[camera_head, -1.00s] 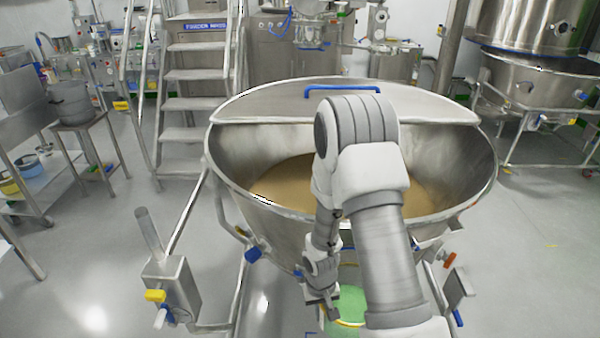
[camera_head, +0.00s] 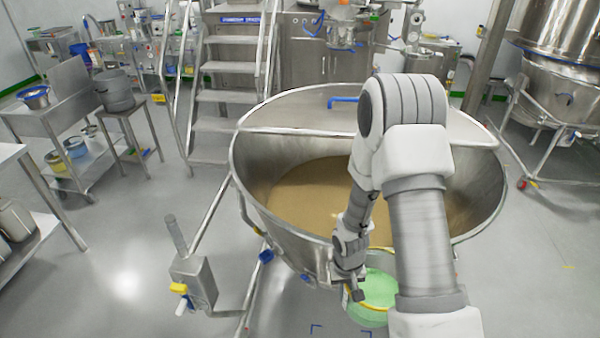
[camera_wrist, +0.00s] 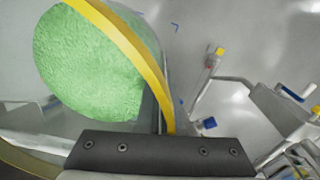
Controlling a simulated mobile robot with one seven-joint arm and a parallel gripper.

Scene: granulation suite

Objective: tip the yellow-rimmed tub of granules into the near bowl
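The tub (camera_head: 368,318) of green granules hangs low in front of the near bowl, below its rim and outside it. Its yellow rim (camera_wrist: 130,42) and the green granules show large in the wrist view. My gripper (camera_head: 355,288) is at the tub's left edge; in the wrist view its dark finger (camera_wrist: 160,152) meets the yellow rim, and it looks shut on it. The tub looks about upright; my arm hides its right side. The near bowl (camera_head: 262,150) is a wide steel vessel with tan powder inside and a half lid at the back.
A steel box with a yellow handle (camera_head: 192,283) stands left of the bowl. A trolley (camera_head: 80,160) and a stand with a pot (camera_head: 116,92) are farther left. Steps (camera_head: 225,96) rise behind the bowl. Another steel vessel (camera_head: 555,90) stands back right.

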